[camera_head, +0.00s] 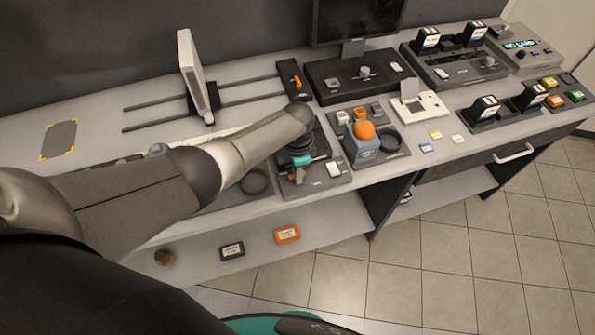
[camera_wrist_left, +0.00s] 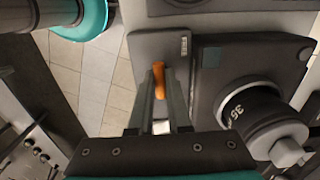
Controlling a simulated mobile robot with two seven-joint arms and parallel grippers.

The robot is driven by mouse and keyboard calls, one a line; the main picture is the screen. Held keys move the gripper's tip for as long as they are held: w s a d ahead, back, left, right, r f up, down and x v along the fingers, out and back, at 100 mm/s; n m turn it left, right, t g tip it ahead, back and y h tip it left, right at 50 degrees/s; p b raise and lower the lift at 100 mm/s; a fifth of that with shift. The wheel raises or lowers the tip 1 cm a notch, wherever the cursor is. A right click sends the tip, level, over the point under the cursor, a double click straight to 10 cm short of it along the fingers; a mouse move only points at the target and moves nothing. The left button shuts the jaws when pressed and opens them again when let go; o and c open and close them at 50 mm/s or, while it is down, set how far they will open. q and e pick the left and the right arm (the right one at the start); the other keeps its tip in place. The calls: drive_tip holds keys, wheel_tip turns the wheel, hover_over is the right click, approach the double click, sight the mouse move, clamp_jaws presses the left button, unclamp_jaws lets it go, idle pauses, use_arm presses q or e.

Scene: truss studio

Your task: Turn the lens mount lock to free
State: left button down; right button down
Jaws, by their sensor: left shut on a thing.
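The lens mount lock shows as an orange lever (camera_wrist_left: 159,78) in the left wrist view, standing between the fingers of my left gripper (camera_wrist_left: 160,95). The fingers are shut on it. A dark panel lies around the lever, and beside it on the right is a dark block with a lens (camera_wrist_left: 250,108) marked 35. In the head view my left gripper (camera_head: 297,176) reaches down over this station at the front of the bench; the forearm and wrist hide much of it. The lever's exact angle is hard to read. My right gripper is not in view.
Right of my gripper stands a station with an orange ball knob (camera_head: 364,131). A tilted white panel (camera_head: 194,72) stands on rails at the back left, and a monitor (camera_head: 356,18) at the back. Below, the shelf (camera_head: 330,225) holds an orange card (camera_head: 287,235) and a dark card (camera_head: 232,250).

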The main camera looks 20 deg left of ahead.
use_arm(q)
drive_tip(key=c, duration=0.9)
unclamp_jaws()
drive_tip(key=shift+r, duration=0.1)
wheel_tip(320, 180, up, 8)
drive_tip(key=shift+p, duration=1.25)
wheel_tip(320, 180, up, 7)
